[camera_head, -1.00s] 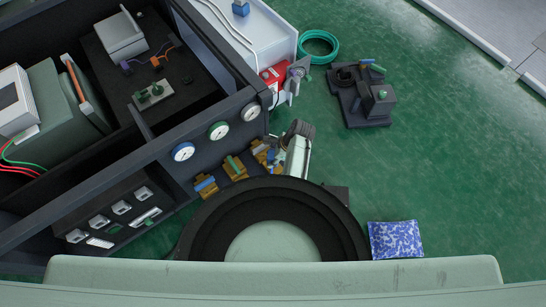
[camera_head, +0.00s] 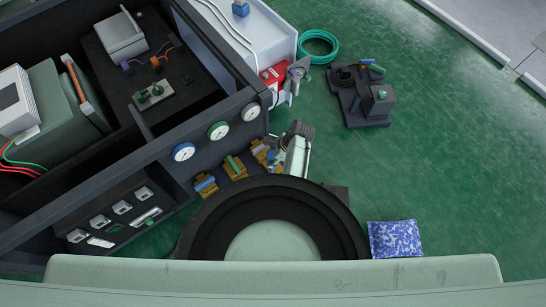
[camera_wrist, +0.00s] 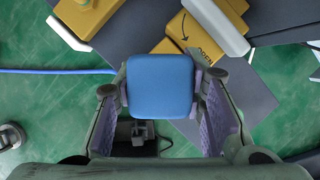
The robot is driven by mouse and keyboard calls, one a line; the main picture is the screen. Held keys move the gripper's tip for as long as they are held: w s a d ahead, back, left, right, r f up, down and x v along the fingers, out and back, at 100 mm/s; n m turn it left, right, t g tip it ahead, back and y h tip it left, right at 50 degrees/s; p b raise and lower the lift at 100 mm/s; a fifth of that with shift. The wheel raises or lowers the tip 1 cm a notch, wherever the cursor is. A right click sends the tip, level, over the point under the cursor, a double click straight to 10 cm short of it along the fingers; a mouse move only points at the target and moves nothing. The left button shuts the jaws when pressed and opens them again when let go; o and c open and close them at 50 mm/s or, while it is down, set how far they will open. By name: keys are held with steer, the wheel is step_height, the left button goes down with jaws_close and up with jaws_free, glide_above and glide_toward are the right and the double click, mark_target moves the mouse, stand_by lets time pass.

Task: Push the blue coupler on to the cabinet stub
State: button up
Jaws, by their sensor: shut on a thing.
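My gripper (camera_wrist: 160,105) is shut on a blue block-shaped coupler (camera_wrist: 160,85), held between its two pads in the wrist view. Yellow blocks (camera_wrist: 190,32) lie just beyond the coupler; one bears a dark arrow. I cannot tell whether the coupler touches them, and any stub behind it is hidden. In the head view, several brass-yellow valve blocks (camera_head: 234,168) stand along the cabinet's (camera_head: 212,152) lower face, the leftmost with a blue part (camera_head: 205,184). The end of my arm is beside the rightmost block, and its fingertips and the coupler are not clear there.
Round gauges (camera_head: 218,131) line the cabinet face above the blocks. A blue hose or rod (camera_wrist: 55,71) crosses the left of the wrist view. A dark fixture (camera_head: 362,100), a teal hose coil (camera_head: 318,44) and a blue patterned pad (camera_head: 396,239) lie on the open green floor.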

steer(key=shift+f, duration=0.4)
steer(key=shift+f+b, duration=0.35)
steer(key=shift+f, duration=0.6)
stand_by(1.1)
steer(key=o, duration=1.3)
steer(key=shift+o, duration=0.2)
steer(key=v, duration=1.2)
steer(key=shift+s, duration=0.1)
